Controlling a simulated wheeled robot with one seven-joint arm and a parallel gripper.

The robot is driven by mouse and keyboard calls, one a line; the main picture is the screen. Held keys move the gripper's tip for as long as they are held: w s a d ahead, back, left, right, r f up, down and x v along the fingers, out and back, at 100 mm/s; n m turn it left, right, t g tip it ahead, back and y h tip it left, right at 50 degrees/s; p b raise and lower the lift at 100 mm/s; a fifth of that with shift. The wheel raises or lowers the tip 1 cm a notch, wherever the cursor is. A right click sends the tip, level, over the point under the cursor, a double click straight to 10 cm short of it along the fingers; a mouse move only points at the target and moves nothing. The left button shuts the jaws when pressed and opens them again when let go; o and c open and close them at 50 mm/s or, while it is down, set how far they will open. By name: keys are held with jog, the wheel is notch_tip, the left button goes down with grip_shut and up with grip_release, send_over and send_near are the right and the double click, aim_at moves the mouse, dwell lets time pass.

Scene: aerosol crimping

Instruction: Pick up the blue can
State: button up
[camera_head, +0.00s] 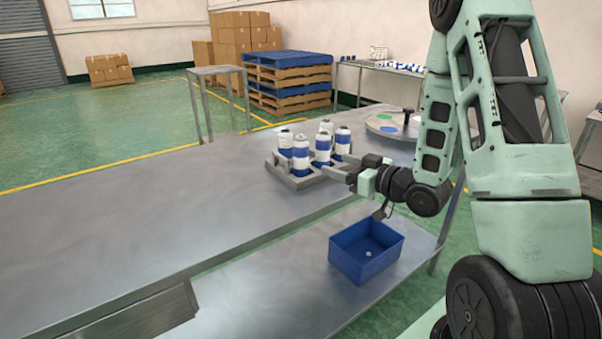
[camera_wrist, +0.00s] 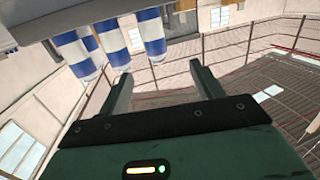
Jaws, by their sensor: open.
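Several blue and white cans (camera_head: 301,152) stand upright in a grey rack (camera_head: 290,180) on the metal table. Some of them also show in the wrist view (camera_wrist: 108,38), at the upper left. Their bands are blue and white, and I cannot tell which single one is the blue can. My gripper (camera_head: 338,166) is at the right side of the rack, its fingers pointing toward the cans. In the wrist view its two fingers (camera_wrist: 164,82) are apart with nothing between them. The cans lie beyond and left of the fingertips there.
A blue bin (camera_head: 345,262) with a small item inside stands on the lower metal surface. A round plate with coloured discs (camera_head: 385,124) is behind my gripper. The long table (camera_head: 130,215) left of the rack is clear. Pallets (camera_head: 288,80) stand at the back.

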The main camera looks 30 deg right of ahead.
aim_at(296, 145)
jog(key=shift+t, duration=0.5)
jog(key=p+x, duration=0.1)
jog(key=x, duration=0.4)
jog(key=p+x, duration=0.1)
jog(key=x, duration=0.5)
jog(key=d+p+x, duration=0.1)
jog(key=x, duration=0.4)
jog(key=shift+w, duration=0.25)
jog(key=shift+r, duration=0.1)
grip_shut()
